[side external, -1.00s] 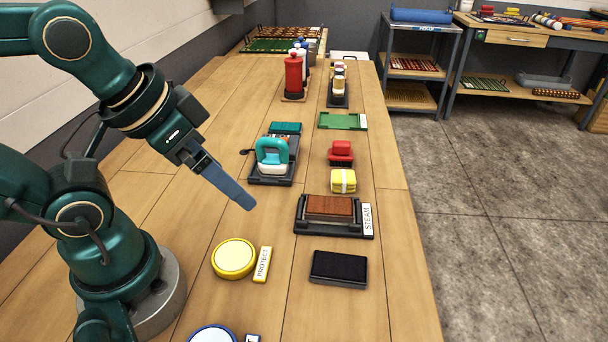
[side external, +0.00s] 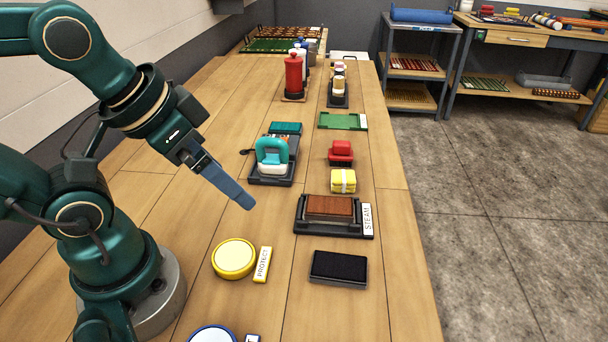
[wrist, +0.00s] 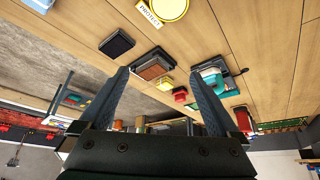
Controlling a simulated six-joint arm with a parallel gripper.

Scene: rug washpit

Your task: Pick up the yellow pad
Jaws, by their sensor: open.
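A round yellow pad (side external: 233,257) with a pale top lies flat on the bench, left of a label reading PROTECT (side external: 262,264). It shows cut off at the top of the wrist view (wrist: 170,8). A yellow block with a white band (side external: 343,187) sits farther back, behind the steam tray; the wrist view also shows it (wrist: 166,85). My gripper (side external: 247,204) is raised above the bench, behind the round pad and left of the steam tray, apart from both. In the wrist view its two fingers (wrist: 160,73) are spread with nothing held between them.
A tray with a brown block and a STEAM label (side external: 300,228), a black pad (side external: 338,268), a red brush (side external: 341,152) and a teal-handled tool (side external: 272,155) stand around. Red and white bottles (side external: 293,75) are farther back.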

